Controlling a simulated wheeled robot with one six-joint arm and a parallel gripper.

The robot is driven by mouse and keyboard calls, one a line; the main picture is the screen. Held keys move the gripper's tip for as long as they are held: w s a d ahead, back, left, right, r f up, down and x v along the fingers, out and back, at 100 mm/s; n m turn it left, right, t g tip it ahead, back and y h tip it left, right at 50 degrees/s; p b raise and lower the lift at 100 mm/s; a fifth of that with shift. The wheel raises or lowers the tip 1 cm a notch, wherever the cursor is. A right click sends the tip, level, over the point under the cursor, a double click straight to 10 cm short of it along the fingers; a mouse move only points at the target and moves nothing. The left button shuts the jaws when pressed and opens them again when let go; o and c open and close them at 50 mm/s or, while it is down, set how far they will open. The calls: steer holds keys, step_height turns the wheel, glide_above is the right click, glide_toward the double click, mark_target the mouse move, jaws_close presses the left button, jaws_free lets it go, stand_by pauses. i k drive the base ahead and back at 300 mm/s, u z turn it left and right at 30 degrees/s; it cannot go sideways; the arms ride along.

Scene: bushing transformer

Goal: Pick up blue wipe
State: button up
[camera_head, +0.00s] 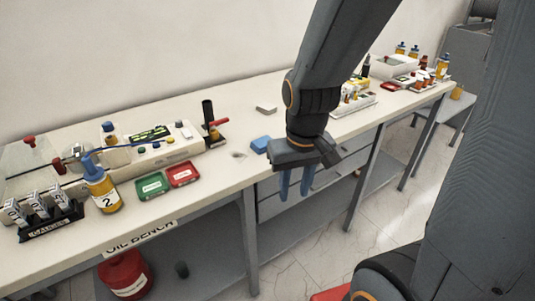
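The blue wipe (261,144) lies on the bench top near its front edge, just left of my gripper's body. It looks like a small folded blue pad, and its right end is close to or partly behind my gripper. My gripper (296,188) points down with its two blue fingers apart and nothing between them. In this view the fingers hang in front of the bench's front edge and drawers, to the right of and below the wipe. They are not on the wipe.
The bench (225,182) is long and pale. Left of the wipe are a red tray (183,174), a green tray (151,186), a bottle marked 2 (102,192) and a tester (150,148). A dark stand with a red lever (212,128) and a grey block (266,109) stand behind.

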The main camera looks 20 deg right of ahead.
mark_target(259, 145)
steer(key=z, duration=0.35)
steer(key=i, duration=0.5)
steer(key=u, duration=0.45)
steer(key=k, duration=1.3)
steer(key=z, duration=0.7)
steer(key=i, duration=1.1)
steer(key=u, duration=0.7)
steer(key=i, duration=0.45)
steer(key=u, duration=0.5)
